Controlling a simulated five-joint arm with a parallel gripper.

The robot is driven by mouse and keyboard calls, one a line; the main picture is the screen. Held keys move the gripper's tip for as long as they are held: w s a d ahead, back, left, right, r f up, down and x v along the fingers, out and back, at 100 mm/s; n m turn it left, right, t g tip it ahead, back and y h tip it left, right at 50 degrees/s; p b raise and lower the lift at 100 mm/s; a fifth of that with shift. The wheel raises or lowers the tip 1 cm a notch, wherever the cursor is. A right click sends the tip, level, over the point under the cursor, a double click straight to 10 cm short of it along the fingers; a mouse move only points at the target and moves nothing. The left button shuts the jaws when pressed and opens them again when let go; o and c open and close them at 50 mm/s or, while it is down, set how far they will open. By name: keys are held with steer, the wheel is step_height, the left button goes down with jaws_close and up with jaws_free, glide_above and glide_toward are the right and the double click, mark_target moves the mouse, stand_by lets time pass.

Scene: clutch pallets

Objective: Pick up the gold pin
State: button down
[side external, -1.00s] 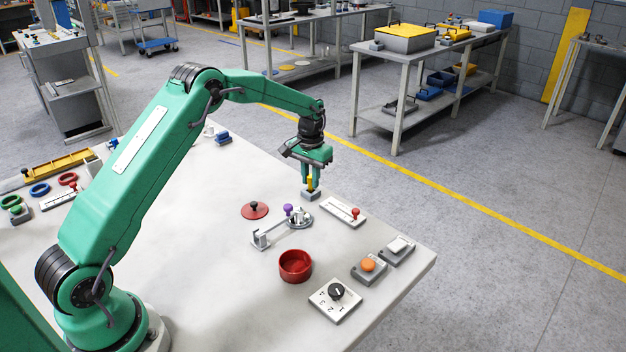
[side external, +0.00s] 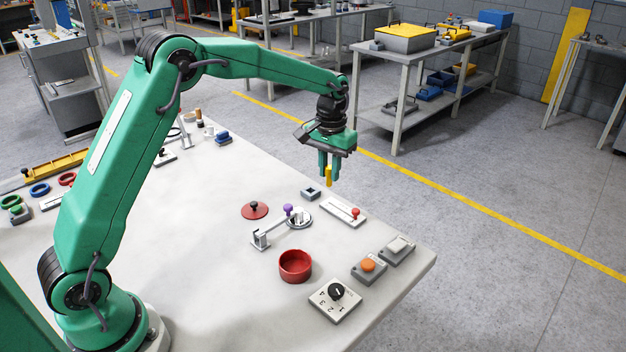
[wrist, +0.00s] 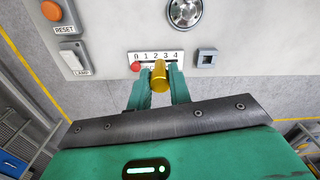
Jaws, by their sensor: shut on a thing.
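The gold pin (side external: 328,176) hangs upright below my gripper (side external: 329,168), well above the table. My gripper is shut on it. In the wrist view the pin (wrist: 159,76) shows as a gold cylinder between the two green fingers of my gripper (wrist: 159,84). The small grey block with a square hole (side external: 311,193) stands on the table below and to the left of the pin, and its hole looks empty. It also shows in the wrist view (wrist: 207,58), apart from the pin.
A slider plate with a red knob (side external: 343,213) lies near the block. A clamp with a purple knob (side external: 288,210), a red bowl (side external: 296,266), a red disc (side external: 255,211), an orange button (side external: 368,265), a rocker switch (side external: 398,248) and a dial (side external: 336,292) stand around it.

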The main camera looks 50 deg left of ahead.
steer(key=shift+s+d+r, duration=0.15)
steer(key=shift+d, duration=0.1)
stand_by(0.5)
